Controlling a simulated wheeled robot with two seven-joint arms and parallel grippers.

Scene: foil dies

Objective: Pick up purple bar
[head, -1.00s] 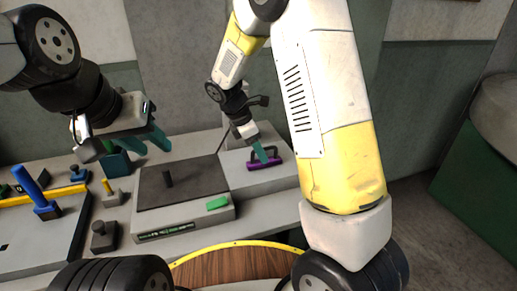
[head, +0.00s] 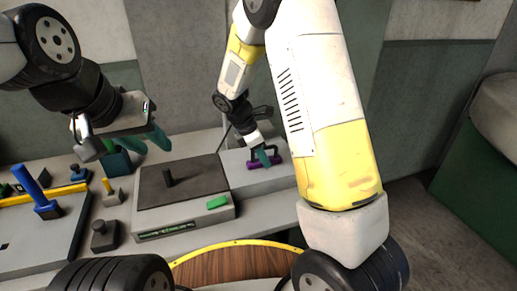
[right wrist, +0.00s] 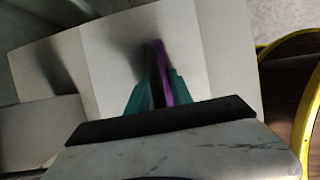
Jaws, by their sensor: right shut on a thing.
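The purple bar (head: 253,165) with a dark handle-like part above it sits at the right end of the grey bench, in the head view. I cannot tell whether the bar is clear of the surface. My left gripper (head: 148,143) hangs over the left part of the bench, fingers apart and empty.
A grey box with a dark top plate (head: 207,177) and a green block (head: 217,202) stands left of the bar. Further left are a blue upright handle (head: 32,180), a yellow bar (head: 62,192) and a dark knob (head: 104,235). A round wooden table (head: 235,268) lies in front.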

